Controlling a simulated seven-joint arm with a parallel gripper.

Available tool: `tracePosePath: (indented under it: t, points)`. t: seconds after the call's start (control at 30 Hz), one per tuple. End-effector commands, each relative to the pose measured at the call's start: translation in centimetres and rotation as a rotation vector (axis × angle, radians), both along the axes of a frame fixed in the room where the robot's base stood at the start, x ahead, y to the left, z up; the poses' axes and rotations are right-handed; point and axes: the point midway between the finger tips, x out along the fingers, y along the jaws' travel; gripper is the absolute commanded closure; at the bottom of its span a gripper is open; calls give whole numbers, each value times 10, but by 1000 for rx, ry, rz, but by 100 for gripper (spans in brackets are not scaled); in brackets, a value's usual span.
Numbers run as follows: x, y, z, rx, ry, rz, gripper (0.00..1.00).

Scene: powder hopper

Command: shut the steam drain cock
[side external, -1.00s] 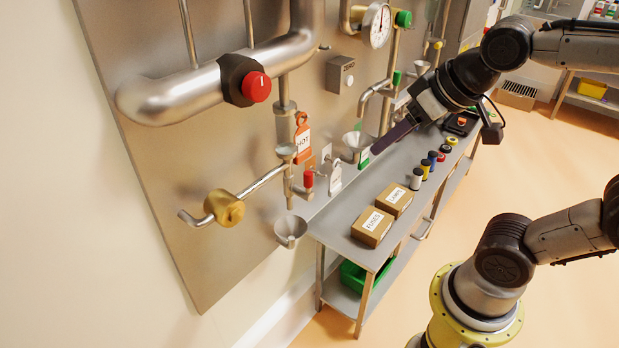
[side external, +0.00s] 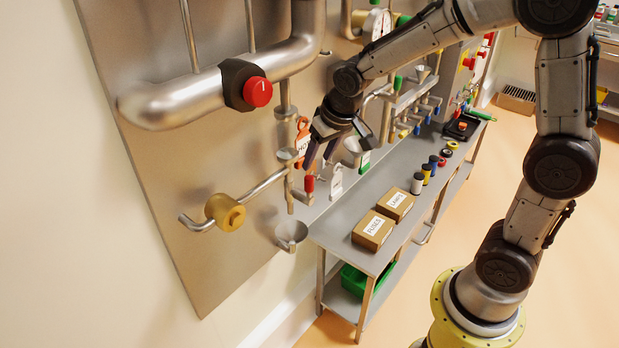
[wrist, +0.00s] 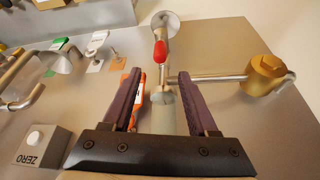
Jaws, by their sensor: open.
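A small cock with a red-sleeved handle (side external: 308,185) sits on the vertical drain pipe at the steel panel, above a funnel (side external: 291,233). I take it for the steam drain cock. The red handle also shows in the wrist view (wrist: 160,52), beyond the fingertips and roughly between them. My gripper (side external: 321,164) is open and empty, just above and right of the handle, not visibly touching it. In the wrist view my gripper (wrist: 160,74) has its two dark fingers spread either side of the pipe. An orange HOT tag (side external: 302,133) hangs by the pipe, partly hidden by my gripper.
A brass fitting (side external: 225,212) on a side pipe stands left of the cock. A red-button valve (side external: 257,92) is above. Boxes (side external: 373,231) lie on the bench below.

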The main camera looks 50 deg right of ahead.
Motion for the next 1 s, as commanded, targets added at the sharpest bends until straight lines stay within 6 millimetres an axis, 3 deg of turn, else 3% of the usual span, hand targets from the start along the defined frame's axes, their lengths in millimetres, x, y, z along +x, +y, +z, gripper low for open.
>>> tracePosePath:
  t: [0.2,0.43,0.9,1.0]
  points:
    - [15,-4,-42,0,6,1,41]
    - [28,-7,-73,-1,3,1,41]
    - [33,-8,-84,-1,-1,1,41]
    - [33,-8,-84,-1,-1,1,57]
